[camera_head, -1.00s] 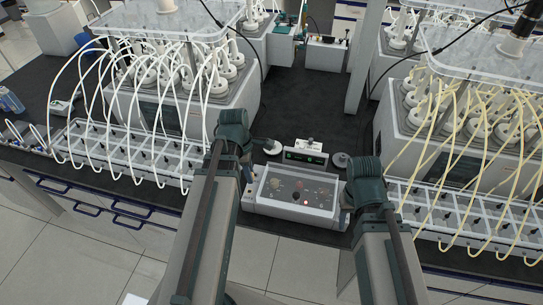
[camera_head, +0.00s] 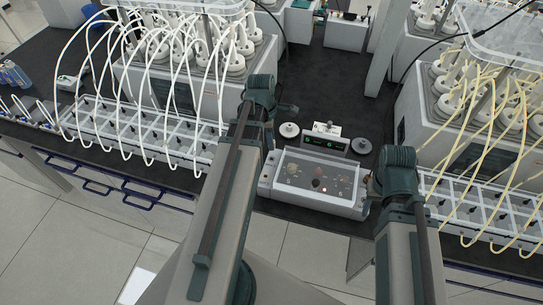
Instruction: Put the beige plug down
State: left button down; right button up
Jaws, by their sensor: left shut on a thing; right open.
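My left gripper (camera_head: 289,108) reaches in from the left over the dark bench, behind the clear-lidded box. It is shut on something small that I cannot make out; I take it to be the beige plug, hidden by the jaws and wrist. A pale round disc with a small knob (camera_head: 289,130) lies on the bench just in front of this gripper. A greyer round disc (camera_head: 361,146) lies to the right of the display unit. My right gripper (camera_head: 372,187) is open beside the box's right end, mostly hidden by its own wrist.
The clear-lidded box (camera_head: 316,201) holds several small items and a red light. A small unit with a green display (camera_head: 325,143) stands behind it. Tubed reactor racks stand at left (camera_head: 150,145) and right (camera_head: 470,210). Dark bench top (camera_head: 335,95) is clear behind.

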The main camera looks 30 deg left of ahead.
pick_arm(q)
jog(key=shift+f+b, duration=2.05)
jog(key=shift+f, duration=0.6)
jog(key=shift+f, duration=0.1)
jog(key=shift+f+b, duration=0.55)
jog(key=shift+b, duration=0.1)
jog(key=c, duration=0.7)
grip_release()
jog(key=shift+r, duration=0.15)
jog(key=r+p, duration=0.4)
jog(key=a+r+p, duration=0.1)
jog(key=r+p, duration=0.3)
jog(key=p, duration=0.1)
jog(key=r+p, duration=0.4)
jog(key=r, duration=0.1)
jog(key=shift+s+a, duration=0.2)
jog(key=shift+s, duration=0.15)
